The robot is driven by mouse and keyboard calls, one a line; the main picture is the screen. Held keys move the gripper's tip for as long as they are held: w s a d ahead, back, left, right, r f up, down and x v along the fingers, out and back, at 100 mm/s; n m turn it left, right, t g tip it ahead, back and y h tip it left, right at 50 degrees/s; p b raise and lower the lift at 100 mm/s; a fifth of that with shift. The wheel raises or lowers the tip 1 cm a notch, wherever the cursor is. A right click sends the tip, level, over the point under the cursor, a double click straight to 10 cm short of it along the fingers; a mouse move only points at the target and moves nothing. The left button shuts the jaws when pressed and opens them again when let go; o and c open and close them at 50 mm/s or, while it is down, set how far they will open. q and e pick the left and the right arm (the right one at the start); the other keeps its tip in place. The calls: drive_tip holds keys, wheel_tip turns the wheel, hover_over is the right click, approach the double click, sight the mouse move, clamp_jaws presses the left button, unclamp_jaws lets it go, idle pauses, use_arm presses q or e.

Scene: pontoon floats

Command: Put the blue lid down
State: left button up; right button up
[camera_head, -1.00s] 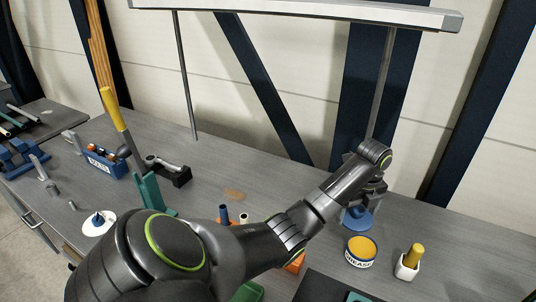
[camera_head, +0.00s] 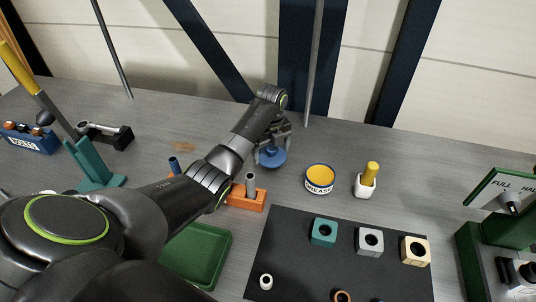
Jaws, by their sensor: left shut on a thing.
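My left gripper (camera_head: 272,147) is shut on the blue lid (camera_head: 272,158), a round disc with a raised grip. It holds the lid low, close to or on the grey bench; I cannot tell whether it touches. The fingers hide part of the lid's top. The grease tin (camera_head: 319,186), white and blue with yellow grease showing at its open top, stands to the right of the lid and a little nearer. My right gripper is out of view.
A white cup (camera_head: 365,187) with a yellow-handled tool stands right of the tin. A dark mat (camera_head: 290,250) holds several blocks. An orange block (camera_head: 246,199) with pegs and a green tray (camera_head: 205,255) lie beneath my arm. Bare bench lies behind the tin.

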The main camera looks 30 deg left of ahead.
sight(271, 159)
use_arm(q)
wheel_tip(271, 159, down, 3)
drive_tip(key=shift+f, duration=0.5)
drive_tip(key=shift+f, duration=0.1)
drive_tip(key=o, duration=0.8)
drive_tip(key=shift+c, duration=0.2)
wheel_tip(271, 159, up, 10)
drive_tip(key=shift+f+b, duration=0.15)
drive_tip(key=shift+b, duration=0.7)
drive_tip(key=shift+r+p, duration=0.4)
drive_tip(key=shift+r, duration=0.9)
